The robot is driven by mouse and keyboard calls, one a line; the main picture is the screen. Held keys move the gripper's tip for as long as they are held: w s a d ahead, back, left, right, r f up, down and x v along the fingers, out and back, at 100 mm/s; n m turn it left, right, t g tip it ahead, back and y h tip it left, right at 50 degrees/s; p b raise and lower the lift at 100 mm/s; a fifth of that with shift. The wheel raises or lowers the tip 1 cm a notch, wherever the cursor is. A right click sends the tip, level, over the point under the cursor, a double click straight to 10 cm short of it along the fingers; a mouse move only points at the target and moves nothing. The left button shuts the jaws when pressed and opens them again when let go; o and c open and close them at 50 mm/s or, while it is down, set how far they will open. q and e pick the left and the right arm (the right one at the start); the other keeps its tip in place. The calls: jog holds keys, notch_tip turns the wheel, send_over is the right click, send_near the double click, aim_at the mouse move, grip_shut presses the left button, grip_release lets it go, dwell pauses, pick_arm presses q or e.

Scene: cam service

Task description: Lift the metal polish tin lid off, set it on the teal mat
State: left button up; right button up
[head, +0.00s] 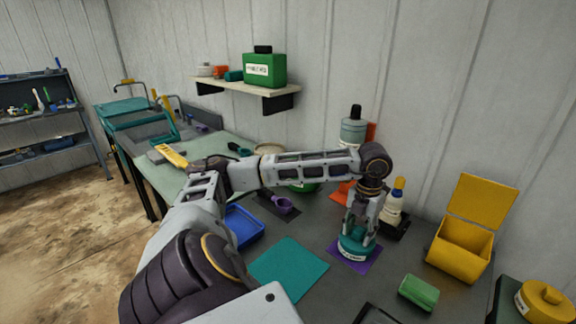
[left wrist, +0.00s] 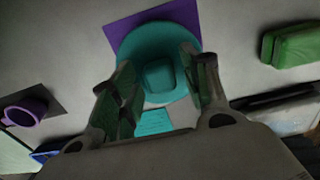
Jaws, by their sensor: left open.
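The metal polish tin (head: 352,254) is a round teal tin with a white label, standing on a purple mat (head: 372,258). In the left wrist view its teal lid (left wrist: 158,38) has a squarish raised knob (left wrist: 160,78) at the middle. My left gripper (head: 360,232) points down right over the tin. In the left wrist view the open fingers (left wrist: 157,62) stand on either side of the knob, with gaps to it. The flat teal mat (head: 288,270) lies bare, left of the tin. My right gripper is not in view.
A blue tray (head: 243,228) and a purple cup (head: 283,204) lie left. A white bottle (head: 396,205) stands close behind the tin. A green block (head: 419,291) and an open yellow box (head: 460,252) are right. A shelf (head: 240,88) hangs on the wall.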

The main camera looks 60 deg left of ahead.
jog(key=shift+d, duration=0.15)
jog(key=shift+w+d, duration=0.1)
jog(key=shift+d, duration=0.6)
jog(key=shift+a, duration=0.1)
pick_arm(q)
grip_shut()
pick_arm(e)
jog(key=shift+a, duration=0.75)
